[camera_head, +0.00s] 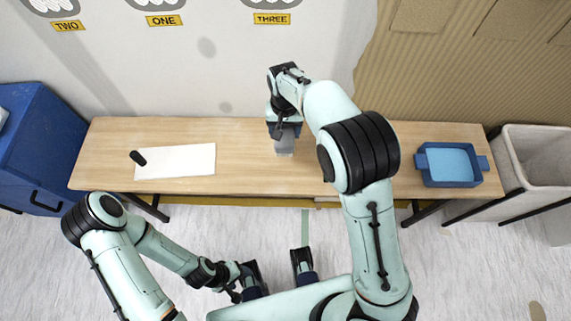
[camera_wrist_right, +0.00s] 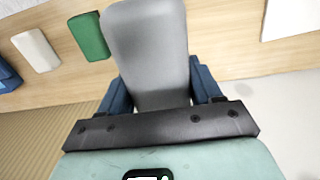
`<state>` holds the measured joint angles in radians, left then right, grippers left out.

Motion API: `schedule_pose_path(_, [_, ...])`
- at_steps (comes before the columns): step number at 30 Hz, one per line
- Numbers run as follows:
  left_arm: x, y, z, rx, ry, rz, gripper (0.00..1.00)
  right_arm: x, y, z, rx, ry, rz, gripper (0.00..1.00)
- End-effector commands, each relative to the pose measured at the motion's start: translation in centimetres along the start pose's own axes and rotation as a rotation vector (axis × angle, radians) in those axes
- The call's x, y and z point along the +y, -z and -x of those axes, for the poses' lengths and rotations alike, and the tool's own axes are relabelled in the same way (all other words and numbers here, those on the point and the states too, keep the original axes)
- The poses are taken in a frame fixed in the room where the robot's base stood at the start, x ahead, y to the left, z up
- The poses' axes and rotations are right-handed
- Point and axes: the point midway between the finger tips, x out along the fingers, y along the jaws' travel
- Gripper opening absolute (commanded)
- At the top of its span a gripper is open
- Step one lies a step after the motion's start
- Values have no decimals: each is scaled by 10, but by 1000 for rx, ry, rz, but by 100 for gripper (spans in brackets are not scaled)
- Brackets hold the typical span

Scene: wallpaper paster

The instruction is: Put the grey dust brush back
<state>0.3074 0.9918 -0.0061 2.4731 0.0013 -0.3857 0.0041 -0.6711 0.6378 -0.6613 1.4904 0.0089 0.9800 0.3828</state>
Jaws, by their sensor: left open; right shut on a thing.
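The grey dust brush (camera_wrist_right: 150,45) is between the dark blue fingers of my right gripper (camera_wrist_right: 158,85) in the right wrist view. That gripper is shut on it. In the head view my right gripper (camera_head: 284,127) is over the middle of the wooden table (camera_head: 240,150), and the brush's pale grey end (camera_head: 285,146) shows below it. I cannot tell whether the brush touches the table. My left gripper (camera_head: 278,269) is open and empty, low in front of the table and apart from it.
A green block (camera_wrist_right: 88,37) and a cream block (camera_wrist_right: 35,50) lie on the table, hidden behind my arm in the head view. A blue tray (camera_head: 450,165) is at the right end. A white sheet (camera_head: 180,162) with a black-handled thing (camera_head: 138,158) lies left.

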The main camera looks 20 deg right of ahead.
Motion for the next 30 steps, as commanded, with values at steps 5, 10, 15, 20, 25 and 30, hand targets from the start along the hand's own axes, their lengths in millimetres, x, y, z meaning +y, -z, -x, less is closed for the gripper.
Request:
schedule_pose_path(5, [-1,0,-3,-1,0,0,63,1,-1,-21,-4,-4,0,32])
schedule_pose_path(10, [-2,2,-8,4,-1,0,63,2,-1,-67,-5,-6,-1,32])
schedule_pose_path(15, [-3,4,-12,11,-3,-1,63,2,-1,-113,-4,-4,-1,32])
schedule_pose_path(20, [-3,6,-15,17,-4,-2,63,1,0,-144,-2,-2,0,32])
schedule_pose_path(25, [-3,7,-16,21,-5,-2,63,0,0,-158,0,0,0,32])
schedule_pose_path(30, [-3,8,-17,23,-5,-2,63,1,0,-175,-2,-2,-1,32])
